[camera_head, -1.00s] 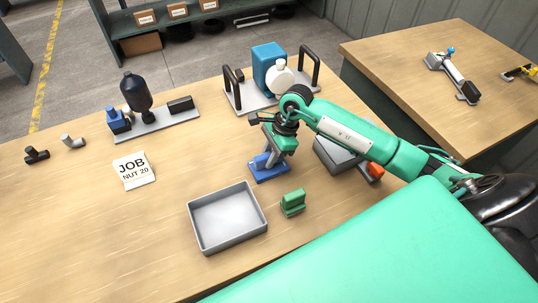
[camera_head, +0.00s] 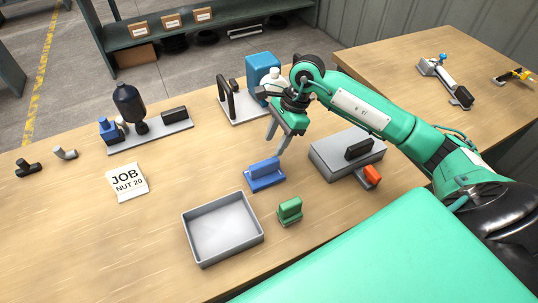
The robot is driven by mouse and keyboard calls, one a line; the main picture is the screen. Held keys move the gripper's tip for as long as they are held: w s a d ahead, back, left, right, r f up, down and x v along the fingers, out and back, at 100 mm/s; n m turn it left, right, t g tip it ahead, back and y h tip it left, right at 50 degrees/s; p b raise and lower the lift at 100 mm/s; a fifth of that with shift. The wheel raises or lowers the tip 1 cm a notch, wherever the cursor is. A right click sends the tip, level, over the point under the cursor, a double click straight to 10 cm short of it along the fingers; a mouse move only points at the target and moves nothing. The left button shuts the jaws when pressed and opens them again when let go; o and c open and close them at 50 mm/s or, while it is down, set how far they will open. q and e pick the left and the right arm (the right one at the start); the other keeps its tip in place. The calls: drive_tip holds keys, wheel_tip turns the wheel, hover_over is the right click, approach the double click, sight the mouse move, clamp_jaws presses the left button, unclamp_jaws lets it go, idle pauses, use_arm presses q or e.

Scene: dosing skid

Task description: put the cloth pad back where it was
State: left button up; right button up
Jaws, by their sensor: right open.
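A blue block with a raised grip (camera_head: 265,176) rests on the wooden table behind the grey tray. A green block with a similar grip (camera_head: 290,212) stands to the right of the tray. I cannot tell from the picture which of these, if either, is the cloth pad. My right gripper (camera_head: 278,142) is open and empty, pointing down above and slightly behind the blue block, apart from it. My left gripper is out of view.
An empty grey tray (camera_head: 223,228) stands at the front. A job card (camera_head: 127,182) lies left. A bottle (camera_head: 130,102) and blue canister (camera_head: 262,68) stand behind.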

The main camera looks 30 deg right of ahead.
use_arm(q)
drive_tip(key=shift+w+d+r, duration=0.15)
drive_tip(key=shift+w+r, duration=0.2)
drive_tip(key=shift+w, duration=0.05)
use_arm(e)
drive_tip(key=v, duration=0.2)
drive_tip(key=shift+d+r, duration=0.1)
drive_tip(key=shift+r, duration=0.25)
